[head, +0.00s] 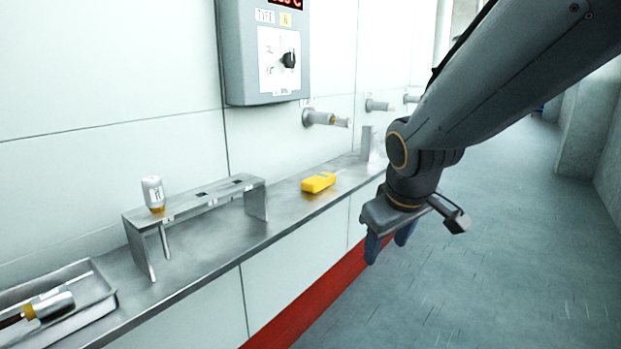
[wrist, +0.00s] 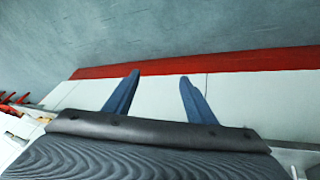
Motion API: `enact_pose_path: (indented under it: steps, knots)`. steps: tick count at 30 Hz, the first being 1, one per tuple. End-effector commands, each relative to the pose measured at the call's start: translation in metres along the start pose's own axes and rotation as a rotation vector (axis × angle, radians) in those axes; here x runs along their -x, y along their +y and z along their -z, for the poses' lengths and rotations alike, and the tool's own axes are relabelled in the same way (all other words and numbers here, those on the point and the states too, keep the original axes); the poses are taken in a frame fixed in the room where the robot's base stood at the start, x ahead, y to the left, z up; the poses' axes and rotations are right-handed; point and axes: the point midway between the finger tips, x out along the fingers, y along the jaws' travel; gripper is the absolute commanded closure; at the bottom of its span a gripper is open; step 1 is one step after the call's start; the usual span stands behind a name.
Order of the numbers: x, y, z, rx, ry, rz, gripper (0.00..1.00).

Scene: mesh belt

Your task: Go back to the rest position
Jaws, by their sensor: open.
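My gripper (head: 390,245) hangs in the air at the right of the head view, in front of the ledge and over the floor side. Its blue fingers point down. In the wrist view my gripper (wrist: 160,92) shows two blue fingers spread apart with nothing between them. Behind the fingers are the white panel front, the red band (wrist: 230,62) and the grey floor. No thing is in contact with the fingers.
A metal ledge (head: 215,250) runs along the wall. It bears a rack (head: 195,205) with a white-and-orange handled tool (head: 153,194), a yellow object (head: 318,182) and a tray (head: 95,282) with another tool. A grey control box (head: 265,55) hangs above. The floor (head: 500,270) at right is clear.

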Motion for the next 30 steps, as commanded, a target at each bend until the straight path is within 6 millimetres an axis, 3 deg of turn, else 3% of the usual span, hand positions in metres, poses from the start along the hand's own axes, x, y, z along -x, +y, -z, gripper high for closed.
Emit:
enact_pose_path:
  steps: [3,11,30]
  knots:
    - [0.003,-0.037,-0.053,-0.126,-0.145,0.082,0.49]
    - [0.025,-0.106,-0.141,-0.333,-0.417,0.219,0.49]
    - [0.082,-0.040,-0.146,-0.480,-0.453,0.149,0.49]
